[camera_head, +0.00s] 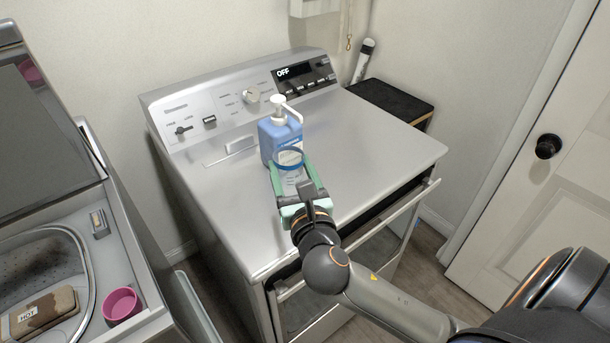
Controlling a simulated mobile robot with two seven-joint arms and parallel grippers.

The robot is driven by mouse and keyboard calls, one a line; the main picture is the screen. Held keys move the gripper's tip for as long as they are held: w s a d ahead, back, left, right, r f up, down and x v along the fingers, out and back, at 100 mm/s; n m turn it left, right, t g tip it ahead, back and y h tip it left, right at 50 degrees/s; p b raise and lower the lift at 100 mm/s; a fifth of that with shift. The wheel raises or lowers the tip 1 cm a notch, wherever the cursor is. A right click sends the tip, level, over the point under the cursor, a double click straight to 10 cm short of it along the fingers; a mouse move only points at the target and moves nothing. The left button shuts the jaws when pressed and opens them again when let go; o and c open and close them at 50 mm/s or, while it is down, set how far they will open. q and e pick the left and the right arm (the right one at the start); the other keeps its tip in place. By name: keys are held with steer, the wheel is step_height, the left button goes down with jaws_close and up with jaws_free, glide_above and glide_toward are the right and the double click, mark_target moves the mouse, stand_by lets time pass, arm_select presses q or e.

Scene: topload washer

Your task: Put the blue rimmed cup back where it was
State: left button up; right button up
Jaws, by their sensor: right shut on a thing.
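The blue rimmed cup (291,169) is a clear cup with a blue ring at its top. It is upright over the top of the silver dryer (365,150), just in front of a blue pump bottle (273,137). My right gripper (290,172), with green fingers, is shut on the cup, one finger on each side. The gripper hides the cup's lower part, so I cannot tell whether its base touches the dryer top. My left gripper is not in view.
The dryer's control panel (210,115) rises behind the bottle. The dryer top is clear on the right. A door (545,200) stands at right.

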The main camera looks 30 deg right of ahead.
mark_target(300, 158)
steer(key=w+d+f+b, duration=0.1)
steer(key=w+d+f, duration=0.3)
steer(key=w+d+f+b, duration=0.1)
steer(key=w+d+f, duration=0.3)
steer(key=shift+w+d+f, duration=0.1)
steer(key=shift+w+f, duration=0.25)
steer(key=shift+w, duration=0.05)
steer(key=shift+w+d+f, duration=0.15)
steer(key=shift+f, duration=0.1)
steer(key=shift+d+f+b, duration=0.1)
steer(key=shift+f+b, duration=0.5)
steer(key=shift+f, duration=1.05)
steer(key=shift+f, duration=0.2)
steer(key=o, duration=1.3)
steer(key=shift+o, duration=0.2)
